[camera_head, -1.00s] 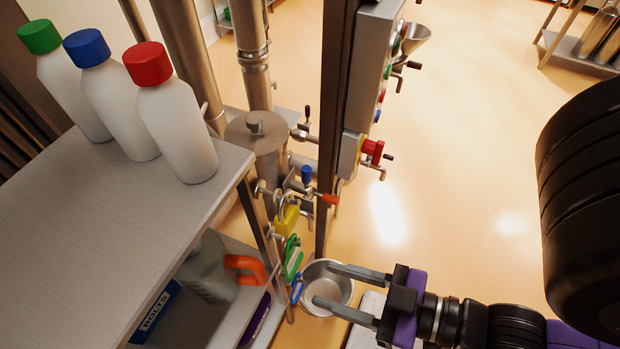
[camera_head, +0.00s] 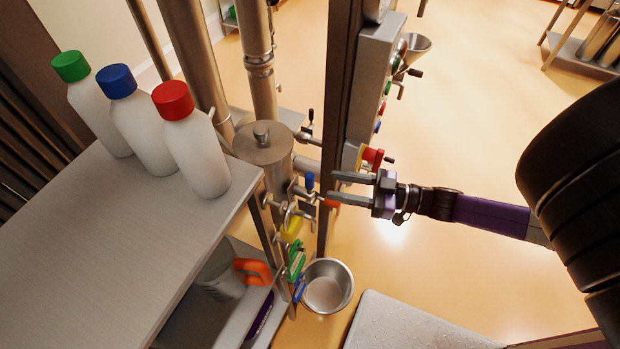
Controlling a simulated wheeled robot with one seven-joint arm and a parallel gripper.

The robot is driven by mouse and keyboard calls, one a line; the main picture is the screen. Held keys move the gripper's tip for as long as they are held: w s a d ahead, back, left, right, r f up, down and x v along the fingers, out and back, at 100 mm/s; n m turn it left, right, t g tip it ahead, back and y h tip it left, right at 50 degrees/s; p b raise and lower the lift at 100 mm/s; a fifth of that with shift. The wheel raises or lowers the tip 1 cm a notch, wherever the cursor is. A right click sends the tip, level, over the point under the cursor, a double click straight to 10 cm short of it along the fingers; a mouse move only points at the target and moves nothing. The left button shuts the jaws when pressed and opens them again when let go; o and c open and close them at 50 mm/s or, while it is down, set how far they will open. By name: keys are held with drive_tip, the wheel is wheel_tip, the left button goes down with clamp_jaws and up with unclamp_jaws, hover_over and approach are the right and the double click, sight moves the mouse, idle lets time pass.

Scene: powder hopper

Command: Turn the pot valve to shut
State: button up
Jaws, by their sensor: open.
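A steel pot (camera_head: 262,143) with a knobbed lid stands on the pipework left of the dark post. Several small valves sit around it. One has a dark upright handle (camera_head: 309,120) on a pipe right of the pot. A blue handle (camera_head: 309,181) is lower, beside the post. No label shows which one is the pot valve. My gripper (camera_head: 333,186) is open and empty, with its fingers pointing left in front of the post. I cannot tell whether it touches any handle.
The post (camera_head: 338,90) carries a control box (camera_head: 376,65) and a red-knobbed switch (camera_head: 372,157). Yellow, green and blue tags hang below the valves. A steel bowl (camera_head: 327,287) stands underneath. A shelf with three bottles (camera_head: 195,150) is at left.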

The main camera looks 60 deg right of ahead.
sight(310, 181)
drive_tip(key=p+x, duration=0.1)
drive_tip(key=x, duration=0.6)
drive_tip(key=shift+w, duration=0.25)
drive_tip(key=shift+c, duration=0.2)
clamp_jaws()
idle(1.0)
